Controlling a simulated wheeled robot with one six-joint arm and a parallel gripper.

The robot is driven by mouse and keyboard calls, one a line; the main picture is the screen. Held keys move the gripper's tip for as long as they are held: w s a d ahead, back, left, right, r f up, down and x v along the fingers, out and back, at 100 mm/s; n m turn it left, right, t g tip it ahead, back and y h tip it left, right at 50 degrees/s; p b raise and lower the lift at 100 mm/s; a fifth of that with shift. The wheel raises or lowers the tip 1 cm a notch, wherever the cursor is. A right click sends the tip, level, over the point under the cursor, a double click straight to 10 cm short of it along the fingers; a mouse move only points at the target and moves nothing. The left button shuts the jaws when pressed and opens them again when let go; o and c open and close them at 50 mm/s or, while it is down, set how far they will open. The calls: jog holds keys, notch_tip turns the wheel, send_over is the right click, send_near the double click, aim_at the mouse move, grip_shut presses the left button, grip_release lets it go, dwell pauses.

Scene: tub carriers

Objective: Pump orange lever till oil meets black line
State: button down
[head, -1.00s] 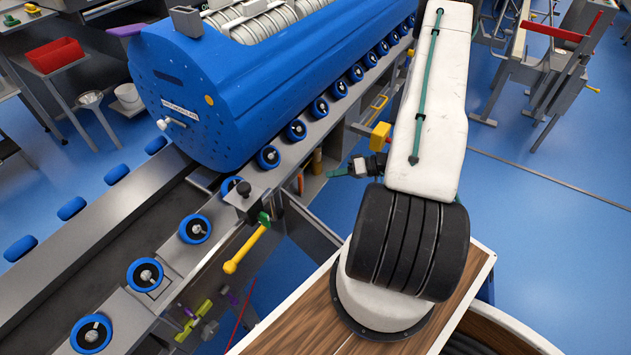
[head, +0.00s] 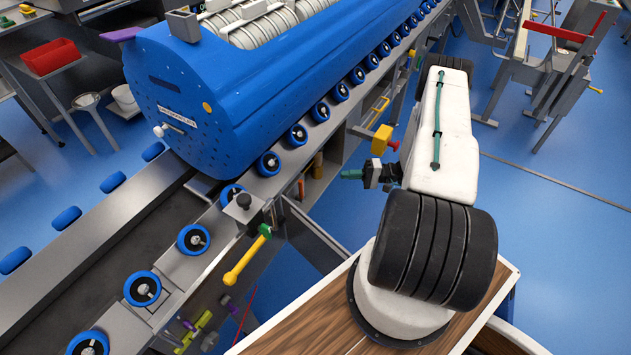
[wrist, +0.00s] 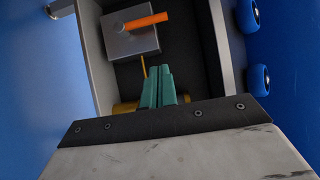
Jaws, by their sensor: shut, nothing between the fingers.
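The orange lever (wrist: 147,21) shows near the top of the wrist view. It sticks out to the right from a grey box (wrist: 130,43) inside a dark recess. My gripper (wrist: 158,68) has its teal fingers pressed together, below the lever in that picture and apart from it. In the head view my gripper (head: 350,174) points left toward the side of the conveyor frame, with nothing held. A brass-coloured cylinder (wrist: 126,107) lies partly behind the fingers in the wrist view. I cannot make out the oil level or a black line.
A big blue drum machine (head: 215,100) stands over the conveyor, with blue rollers along its edge. A yellow handle (head: 245,258) and a yellow box with a red knob (head: 382,140) stick out from the frame.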

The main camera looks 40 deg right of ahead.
send_near(300, 190)
jog(key=shift+w+a+r, duration=0.7)
jog(key=shift+w+a, duration=1)
jog(key=shift+w, duration=0.9)
